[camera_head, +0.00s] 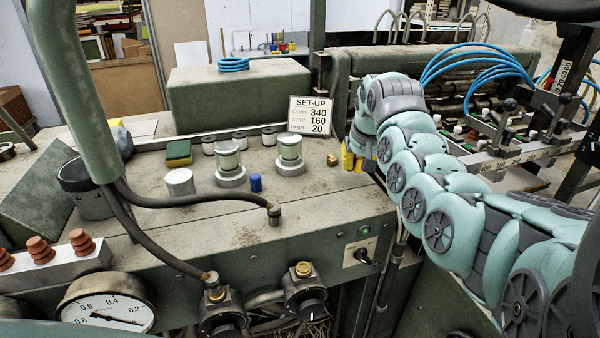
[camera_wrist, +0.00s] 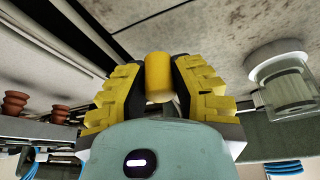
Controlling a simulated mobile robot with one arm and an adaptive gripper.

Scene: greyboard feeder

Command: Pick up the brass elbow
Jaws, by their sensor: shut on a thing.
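A small brass-coloured piece (camera_head: 332,159), the likely brass elbow, shows on the bench in the head view, just left of my gripper (camera_head: 355,161). It is too small there to make out a bend. In the wrist view my gripper (camera_wrist: 159,82) is shut on a smooth yellow cylinder (camera_wrist: 158,77), held between the two yellow stepped fingers. The cylinder shows no bend, and its far end is hidden. In the head view the fingers point down at the bench's right side, and I cannot tell the cylinder apart from them.
A set-up sign (camera_head: 310,116) stands behind the brass piece. Sight glasses (camera_head: 290,157), a blue cylinder (camera_head: 256,183), a white cylinder (camera_head: 180,182) and a sponge (camera_head: 178,153) stand to the left. A black hose (camera_head: 190,201) crosses the front. Bare bench (camera_head: 325,195) lies before my gripper.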

